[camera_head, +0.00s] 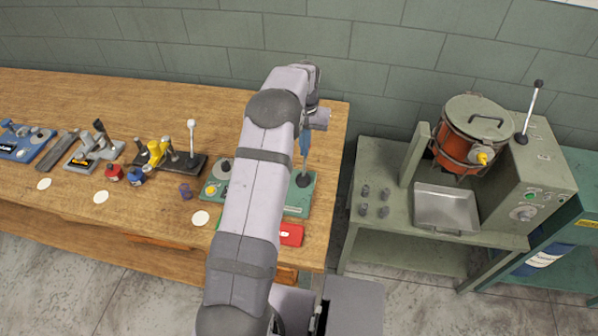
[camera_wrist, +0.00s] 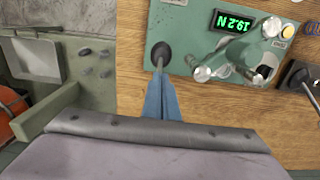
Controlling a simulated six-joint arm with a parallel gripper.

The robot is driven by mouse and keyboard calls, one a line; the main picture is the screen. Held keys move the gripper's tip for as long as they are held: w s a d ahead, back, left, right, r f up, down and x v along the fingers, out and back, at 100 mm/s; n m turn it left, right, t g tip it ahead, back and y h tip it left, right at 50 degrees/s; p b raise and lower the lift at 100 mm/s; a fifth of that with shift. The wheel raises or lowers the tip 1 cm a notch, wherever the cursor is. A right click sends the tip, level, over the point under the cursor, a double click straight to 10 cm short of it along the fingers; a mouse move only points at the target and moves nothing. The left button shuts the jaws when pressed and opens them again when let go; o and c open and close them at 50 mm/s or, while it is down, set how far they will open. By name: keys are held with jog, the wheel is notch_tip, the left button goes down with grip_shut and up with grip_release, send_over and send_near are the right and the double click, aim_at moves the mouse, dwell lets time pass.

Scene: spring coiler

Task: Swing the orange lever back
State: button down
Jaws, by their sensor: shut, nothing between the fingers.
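A green bench device with a lit display reading 19.2 N (camera_wrist: 235,22) fills the top of the wrist view. In the head view, its right end (camera_head: 299,204) shows past my arm. A thin rod rises from a black round boot (camera_wrist: 161,53) on the device, also seen in the head view (camera_head: 303,180). My gripper (camera_wrist: 160,75) has slim blue fingers, shut and empty, pointing at the device close by the rod. I cannot tell whether they touch. In the head view my gripper (camera_head: 304,157) is above the boot. No orange lever is clearly visible; my arm hides the device's middle.
A red box (camera_head: 291,235) lies at the bench's front edge. Left are a yellow clamp tool (camera_head: 156,151), a white-knobbed lever (camera_head: 191,138) and small jars. Right, beyond a gap, a grey-green stand holds an orange pot (camera_head: 455,150), a metal tray (camera_head: 445,208) and a black-knobbed lever (camera_head: 531,112).

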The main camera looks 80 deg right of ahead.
jog(key=shift+d, duration=0.1)
jog(key=shift+d+f+p, duration=0.3)
jog(key=shift+d+f, duration=0.1)
jog(key=shift+d, duration=0.35)
jog(key=shift+a, duration=0.25)
jog(key=shift+a, duration=0.45)
jog(key=shift+r, duration=0.15)
notch_tip(320, 180, up, 7)
jog(key=p, duration=0.5)
jog(key=shift+r, duration=0.2)
jog(key=shift+f, duration=0.1)
